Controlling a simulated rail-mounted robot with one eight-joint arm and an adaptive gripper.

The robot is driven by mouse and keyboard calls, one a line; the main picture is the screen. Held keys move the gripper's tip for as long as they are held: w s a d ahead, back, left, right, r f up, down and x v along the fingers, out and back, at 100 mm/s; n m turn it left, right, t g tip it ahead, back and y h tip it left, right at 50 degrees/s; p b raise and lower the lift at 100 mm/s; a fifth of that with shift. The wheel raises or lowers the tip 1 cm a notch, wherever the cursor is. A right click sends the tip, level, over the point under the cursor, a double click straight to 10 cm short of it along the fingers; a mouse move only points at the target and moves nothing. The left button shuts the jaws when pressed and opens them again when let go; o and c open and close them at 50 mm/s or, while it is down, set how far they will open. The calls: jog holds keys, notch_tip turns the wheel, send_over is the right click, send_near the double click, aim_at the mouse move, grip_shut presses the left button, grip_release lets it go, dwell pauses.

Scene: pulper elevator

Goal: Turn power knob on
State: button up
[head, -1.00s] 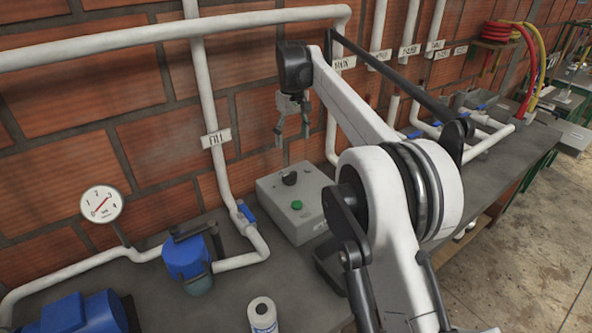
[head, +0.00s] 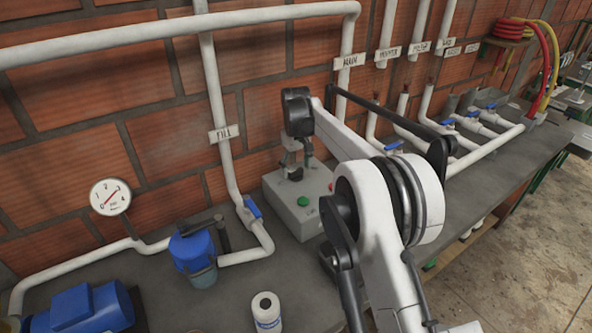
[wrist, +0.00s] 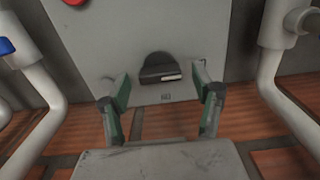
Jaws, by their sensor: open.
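The power knob (wrist: 160,70) is black and sits on the face of a grey control box (wrist: 205,25) in the wrist view. In the head view the knob (head: 294,174) is partly hidden behind my gripper (head: 297,158), which hangs just over the box (head: 322,186). In the wrist view my gripper (wrist: 161,88) is open, with one finger on each side of the knob and a gap to both. I cannot tell how deep the fingertips reach around it.
A green button (head: 303,201) is on the box, and a red one (wrist: 75,2) is at the wrist view's top edge. The fill pipe (head: 222,110) with a blue valve handle (head: 253,208) stands left of the box. A blue filter housing (head: 193,250) stands farther left.

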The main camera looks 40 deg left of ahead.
jog(key=shift+f, duration=0.65)
jog(key=c, duration=1.2)
jog(key=shift+o, duration=0.2)
